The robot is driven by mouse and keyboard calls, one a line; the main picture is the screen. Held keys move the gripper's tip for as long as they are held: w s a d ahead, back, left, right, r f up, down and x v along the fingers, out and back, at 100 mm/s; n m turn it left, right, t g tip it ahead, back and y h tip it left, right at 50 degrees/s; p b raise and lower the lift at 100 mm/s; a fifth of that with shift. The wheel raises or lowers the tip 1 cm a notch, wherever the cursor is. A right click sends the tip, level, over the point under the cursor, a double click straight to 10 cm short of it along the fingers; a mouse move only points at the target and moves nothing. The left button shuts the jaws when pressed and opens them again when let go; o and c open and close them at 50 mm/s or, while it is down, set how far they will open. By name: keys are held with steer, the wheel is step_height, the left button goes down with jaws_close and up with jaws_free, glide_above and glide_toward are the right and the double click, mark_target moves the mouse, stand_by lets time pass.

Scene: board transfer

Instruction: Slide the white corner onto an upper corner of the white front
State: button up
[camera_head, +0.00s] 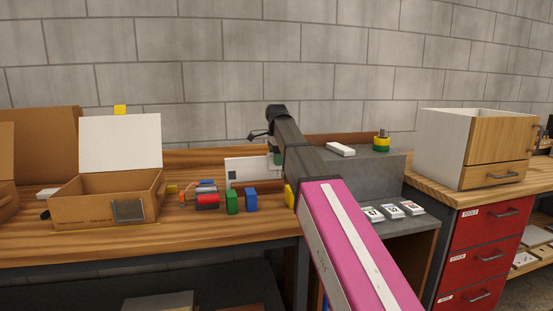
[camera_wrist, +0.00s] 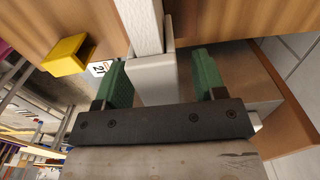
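The white front (camera_head: 240,172) stands upright on the wooden bench in the head view, partly hidden at its right end by my arm. Its white edge (camera_wrist: 140,25) runs up the wrist view. The white corner (camera_wrist: 155,82) is at the near end of that edge and appears to sit on it; I cannot tell how fully it is seated. My gripper (camera_wrist: 162,80) has its green fingers on either side of the white corner. A gap shows at the right finger; the left finger is close to it. In the head view my gripper (camera_head: 276,159) is mostly hidden.
Green (camera_head: 232,201) and blue (camera_head: 251,200) blocks stand before the front. A yellow block (camera_wrist: 68,55) is left of my gripper in the wrist view. A cardboard box (camera_head: 90,207) stands left. A grey block (camera_head: 375,175) bearing a white piece (camera_head: 341,149) is right.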

steer(key=shift+r, duration=0.1)
step_height(320, 180, up, 11)
steer(key=shift+f, duration=0.2)
stand_by(0.4)
